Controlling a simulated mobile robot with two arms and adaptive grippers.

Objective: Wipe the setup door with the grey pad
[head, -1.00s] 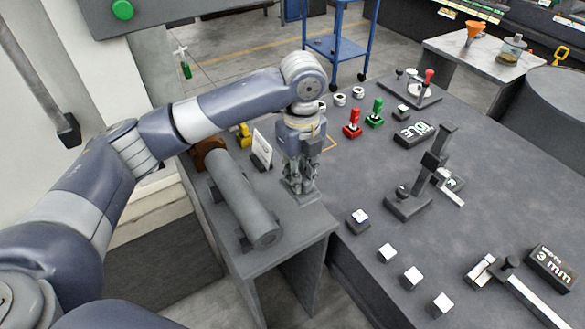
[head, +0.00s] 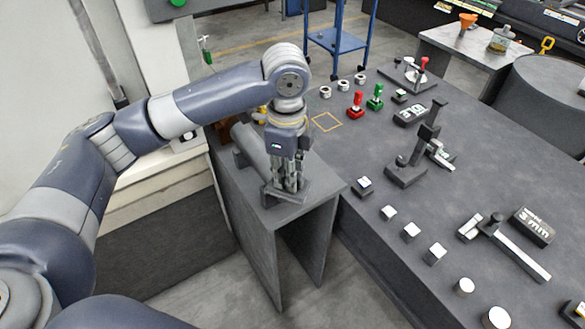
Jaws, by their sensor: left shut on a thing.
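My left gripper (head: 289,182) is shut on the grey pad (head: 285,196), a flat dark plate under its fingers. The pad shows over the front part of the grey stand; I cannot tell whether it touches anything. The light panel (head: 45,120) of a machine, with a long dark bar handle (head: 98,55), fills the left side; I cannot tell if it is the setup door. My right gripper is not in view.
A grey cylinder (head: 250,146) lies on the stand (head: 240,205), partly hidden behind my left gripper. The dark workbench (head: 480,210) on the right carries gauges, red and green handled tools and small blocks. A blue cart (head: 340,42) stands behind.

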